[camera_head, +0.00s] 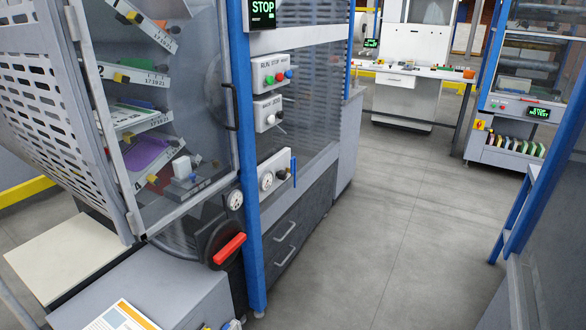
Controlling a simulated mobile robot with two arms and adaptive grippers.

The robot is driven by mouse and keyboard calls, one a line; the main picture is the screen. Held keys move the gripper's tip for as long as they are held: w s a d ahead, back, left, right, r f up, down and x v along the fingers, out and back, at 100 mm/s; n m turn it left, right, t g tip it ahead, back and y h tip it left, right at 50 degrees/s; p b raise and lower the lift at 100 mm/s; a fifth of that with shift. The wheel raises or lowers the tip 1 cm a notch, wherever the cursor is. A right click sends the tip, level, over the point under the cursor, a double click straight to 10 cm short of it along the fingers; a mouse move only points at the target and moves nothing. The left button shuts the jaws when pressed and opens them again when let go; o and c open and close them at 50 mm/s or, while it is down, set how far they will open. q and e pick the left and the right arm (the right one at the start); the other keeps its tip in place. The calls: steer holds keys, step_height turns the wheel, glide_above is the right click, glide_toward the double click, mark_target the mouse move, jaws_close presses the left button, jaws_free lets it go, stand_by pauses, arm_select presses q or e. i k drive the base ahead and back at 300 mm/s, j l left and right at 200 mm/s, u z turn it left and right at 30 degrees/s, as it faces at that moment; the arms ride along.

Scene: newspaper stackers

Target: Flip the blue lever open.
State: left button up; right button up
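A thin blue lever (294,170) stands upright at the right edge of a small white panel box (274,171) on the machine's side. The box also carries a round gauge and a dark knob. The lever is small in the picture, and I cannot tell its exact joint or whether it is open. Neither of my grippers shows in the head view.
A blue post (246,150) stands just left of the panel. A red handle (229,248) sits lower left of it, above a grey cabinet (165,290). Two drawer handles are below the panel. The grey floor (400,240) to the right is clear.

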mark_target(291, 170)
steer(key=i+l+u, duration=0.1)
steer(key=i+l, duration=0.25)
steer(key=i+l+u, duration=0.15)
steer(key=i+l, duration=0.25)
steer(key=i+l+u, duration=0.1)
steer(key=i+l, duration=0.25)
steer(key=i+l+u, duration=0.15)
steer(key=i+l, duration=0.2)
steer(key=l, duration=0.2)
steer(key=i+l+u, duration=0.1)
steer(key=i+l, duration=0.2)
steer(key=l, duration=0.2)
steer(key=i+l+u, duration=0.1)
steer(key=i+l, duration=0.2)
steer(key=l, duration=0.2)
steer(key=i+l+u, duration=0.15)
steer(key=l, duration=0.4)
steer(key=i+l+u, duration=0.1)
steer(key=i+l, duration=0.25)
steer(key=l, duration=0.25)
